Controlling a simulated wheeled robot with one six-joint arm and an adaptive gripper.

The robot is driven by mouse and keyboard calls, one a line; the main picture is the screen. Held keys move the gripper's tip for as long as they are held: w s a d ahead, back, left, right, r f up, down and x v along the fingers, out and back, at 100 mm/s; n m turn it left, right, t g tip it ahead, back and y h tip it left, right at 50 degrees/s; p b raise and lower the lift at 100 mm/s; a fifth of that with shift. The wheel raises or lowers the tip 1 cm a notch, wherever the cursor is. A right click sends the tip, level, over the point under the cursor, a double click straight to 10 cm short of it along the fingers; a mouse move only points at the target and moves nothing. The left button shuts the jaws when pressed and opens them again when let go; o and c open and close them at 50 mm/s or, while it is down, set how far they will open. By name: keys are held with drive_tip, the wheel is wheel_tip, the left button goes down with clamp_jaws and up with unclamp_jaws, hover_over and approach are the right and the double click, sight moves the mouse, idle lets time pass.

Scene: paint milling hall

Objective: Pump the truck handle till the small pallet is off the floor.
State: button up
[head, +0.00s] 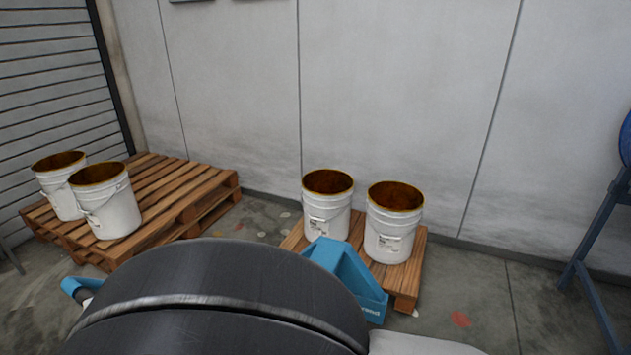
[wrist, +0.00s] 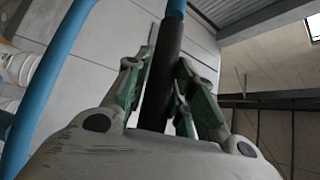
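The small pallet (head: 408,282) is wooden, at the right of the head view, with two white buckets on it. Its underside is mostly hidden, so I cannot tell whether it touches the floor. The blue pallet truck (head: 345,272) stands at its near side. A piece of the truck's blue handle (head: 72,287) shows at the left of my arm. In the wrist view my gripper (wrist: 163,65) has its green-padded fingers closed in on both sides of the handle's dark bar (wrist: 163,85). Blue tubing of the handle runs along the left. The head view hides the gripper behind my arm.
A larger wooden pallet (head: 165,177) with two white buckets (head: 108,203) stands at the left by a shutter (head: 50,90). A blue metal stand (head: 592,235) is at the right edge. A grey wall (head: 400,90) closes the back. Floor at right is clear (head: 500,300).

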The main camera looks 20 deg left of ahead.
drive_tip(key=o, duration=0.4)
drive_tip(key=shift+w+f, duration=0.1)
drive_tip(key=shift+f, duration=0.15)
